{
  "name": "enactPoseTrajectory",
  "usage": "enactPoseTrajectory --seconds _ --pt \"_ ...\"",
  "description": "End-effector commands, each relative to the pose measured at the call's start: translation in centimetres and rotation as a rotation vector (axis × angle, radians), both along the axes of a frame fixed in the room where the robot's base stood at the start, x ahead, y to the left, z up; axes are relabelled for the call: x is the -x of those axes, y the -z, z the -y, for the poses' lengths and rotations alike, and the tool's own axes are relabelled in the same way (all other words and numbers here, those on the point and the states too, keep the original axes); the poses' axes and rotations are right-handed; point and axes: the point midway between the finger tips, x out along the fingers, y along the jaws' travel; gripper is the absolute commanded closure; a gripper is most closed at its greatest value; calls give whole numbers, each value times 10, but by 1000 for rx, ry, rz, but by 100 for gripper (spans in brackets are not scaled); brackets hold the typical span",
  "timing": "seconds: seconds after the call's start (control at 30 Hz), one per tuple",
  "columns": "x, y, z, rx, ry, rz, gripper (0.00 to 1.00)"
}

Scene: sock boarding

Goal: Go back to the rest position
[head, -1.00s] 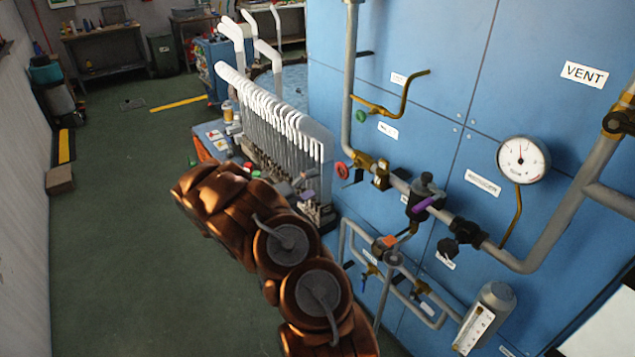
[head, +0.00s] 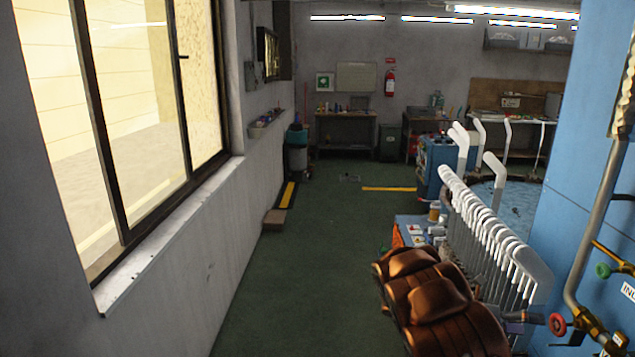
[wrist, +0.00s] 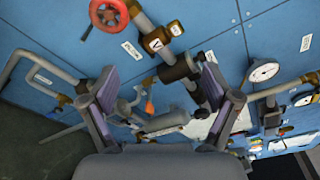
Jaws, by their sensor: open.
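My gripper (wrist: 157,98) shows in the wrist view with its two fingers spread wide apart. It is open and nothing sits between the fingers. Beyond it are the pipes and valves of the blue panel (wrist: 60,25), with a red handwheel (wrist: 109,14) at upper left and a round gauge (wrist: 263,72) at right.
A row of white sock-shaped boards (head: 490,225) stands right of my arm, beside the blue panel (head: 585,110). A window wall (head: 190,260) runs along the left, with a small brown box (head: 275,220) at its foot. The green floor (head: 315,270) between is clear.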

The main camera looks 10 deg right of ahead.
Motion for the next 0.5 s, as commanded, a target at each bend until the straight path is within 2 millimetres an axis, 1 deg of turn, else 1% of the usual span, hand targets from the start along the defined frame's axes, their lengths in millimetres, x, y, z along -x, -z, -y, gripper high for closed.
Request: enactPoseTrajectory --seconds 0.03,0.1,0.23,0.5 --pt "9 -10 -6 8 27 60 12" --pt "21 -22 -16 19 67 152 12" --pt "43 -39 -34 37 143 321 12" --pt "88 -60 -81 63 317 659 12"
